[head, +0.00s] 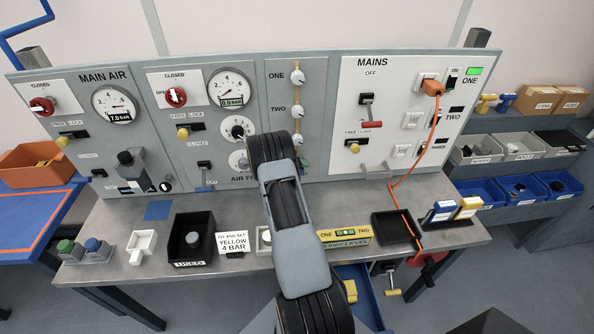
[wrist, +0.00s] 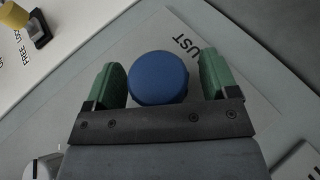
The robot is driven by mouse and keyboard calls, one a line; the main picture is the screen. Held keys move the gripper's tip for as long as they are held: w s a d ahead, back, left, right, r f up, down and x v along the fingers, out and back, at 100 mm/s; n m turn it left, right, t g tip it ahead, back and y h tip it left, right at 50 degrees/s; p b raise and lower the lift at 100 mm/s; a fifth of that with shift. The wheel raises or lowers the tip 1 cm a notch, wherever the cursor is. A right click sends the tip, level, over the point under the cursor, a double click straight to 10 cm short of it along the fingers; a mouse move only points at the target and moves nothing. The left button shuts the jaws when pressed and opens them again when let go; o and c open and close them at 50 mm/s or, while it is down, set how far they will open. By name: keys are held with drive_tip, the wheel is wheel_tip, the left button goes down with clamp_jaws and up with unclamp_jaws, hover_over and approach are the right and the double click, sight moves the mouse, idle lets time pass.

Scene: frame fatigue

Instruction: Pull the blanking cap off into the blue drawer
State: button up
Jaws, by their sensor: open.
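In the wrist view a round blue cap (wrist: 158,78), seen face on, sits on a grey panel beside a label ending in "UST". My gripper (wrist: 160,66) is open, with one green finger on each side of the cap. A narrow gap shows at the right finger; at the left finger I cannot tell whether it touches. In the head view my arm covers the cap and the gripper at the panel. The blue drawer (head: 373,300) stands open below the bench front, partly hidden by my arm, with something yellow at its left.
Gauges, a red knob (head: 175,97) and levers crowd the panel around my arm. On the bench stand a black "USED" tray (head: 193,250), a white sign (head: 233,244), a yellow level (head: 344,236) and another black tray (head: 396,226). An orange cable (head: 405,200) hangs at the right.

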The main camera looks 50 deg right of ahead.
drive_tip(key=c, duration=1.1)
